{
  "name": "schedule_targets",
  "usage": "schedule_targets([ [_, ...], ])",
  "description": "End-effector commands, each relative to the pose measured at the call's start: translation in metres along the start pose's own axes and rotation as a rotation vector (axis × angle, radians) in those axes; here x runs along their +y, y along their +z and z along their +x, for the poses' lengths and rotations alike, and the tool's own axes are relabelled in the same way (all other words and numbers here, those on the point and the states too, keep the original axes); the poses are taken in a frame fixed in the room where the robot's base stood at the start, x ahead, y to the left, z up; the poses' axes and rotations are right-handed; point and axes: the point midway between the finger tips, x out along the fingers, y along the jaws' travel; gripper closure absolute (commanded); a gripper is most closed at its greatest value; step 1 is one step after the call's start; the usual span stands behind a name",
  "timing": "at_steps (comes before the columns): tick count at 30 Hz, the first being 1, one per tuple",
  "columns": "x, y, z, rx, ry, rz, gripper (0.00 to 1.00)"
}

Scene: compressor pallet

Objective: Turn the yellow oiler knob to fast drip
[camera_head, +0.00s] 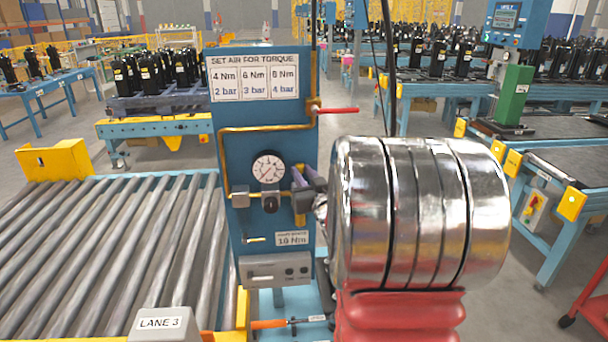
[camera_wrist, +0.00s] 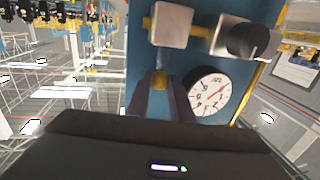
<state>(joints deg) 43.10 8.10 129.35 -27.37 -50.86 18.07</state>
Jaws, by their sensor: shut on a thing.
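In the head view my gripper (camera_head: 300,187) is at the right edge of the blue panel (camera_head: 228,130), right of the gauge and regulator. The knob is mostly hidden there by the fingers and wrist. No drip marking or pointer on the knob can be read.
A round pressure gauge (camera_head: 268,167) and black regulator knob (camera_head: 270,204) are close left of my gripper. A red lever (camera_head: 337,110) sticks out above. Yellow piping (camera_head: 222,160) runs along the panel. A roller conveyor (camera_head: 110,240) lies to the left.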

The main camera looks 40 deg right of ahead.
Motion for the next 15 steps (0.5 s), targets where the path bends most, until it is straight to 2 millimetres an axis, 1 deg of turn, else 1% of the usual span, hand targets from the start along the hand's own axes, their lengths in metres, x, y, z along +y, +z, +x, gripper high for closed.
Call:
schedule_targets([
  [1,0.0029,-0.0008,0.0003,0.002,-0.006,0.001,1.0],
  [15,0.0075,-0.0024,0.0019,0.006,-0.161,-0.001,1.0],
])
